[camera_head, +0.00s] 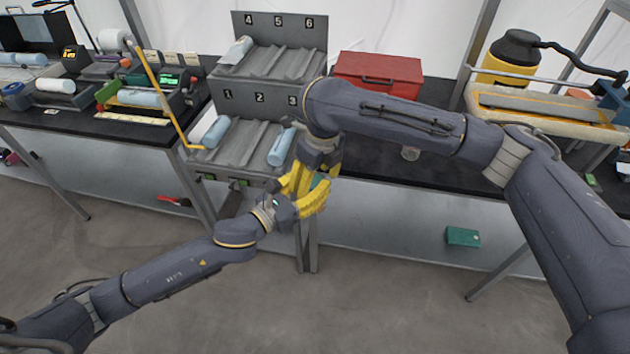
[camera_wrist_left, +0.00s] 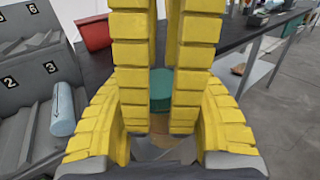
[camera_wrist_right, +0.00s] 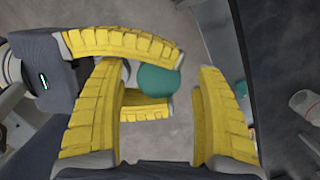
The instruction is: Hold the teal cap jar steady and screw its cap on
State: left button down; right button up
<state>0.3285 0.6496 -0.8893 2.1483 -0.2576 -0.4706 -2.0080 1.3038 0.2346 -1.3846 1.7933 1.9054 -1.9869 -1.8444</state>
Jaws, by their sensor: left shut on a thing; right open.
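The teal cap (camera_head: 319,181) is mostly hidden by yellow fingers in the head view. It shows clearly in the left wrist view (camera_wrist_left: 161,88) and as a round top in the right wrist view (camera_wrist_right: 157,81). My left gripper (camera_head: 308,197) is shut on the jar (camera_wrist_left: 159,124), whose body is mostly hidden. My right gripper (camera_head: 317,172) points down from above. Its open fingers stand on both sides of the cap, with gaps visible in the right wrist view. I cannot tell how tightly the cap sits on the jar.
The grippers meet in front of the bench edge. A numbered rack (camera_head: 245,104) with pale blue cylinders stands behind. A green box (camera_head: 463,236) is lower right.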

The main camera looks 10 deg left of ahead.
jog(key=shift+f, duration=0.1)
jog(key=shift+c, duration=0.2)
jog(key=c, duration=1.5)
jog(key=o, duration=1.3)
jog(key=shift+c, duration=0.2)
jog(key=shift+s+r, duration=0.1)
jog(key=shift+r, duration=2.15)
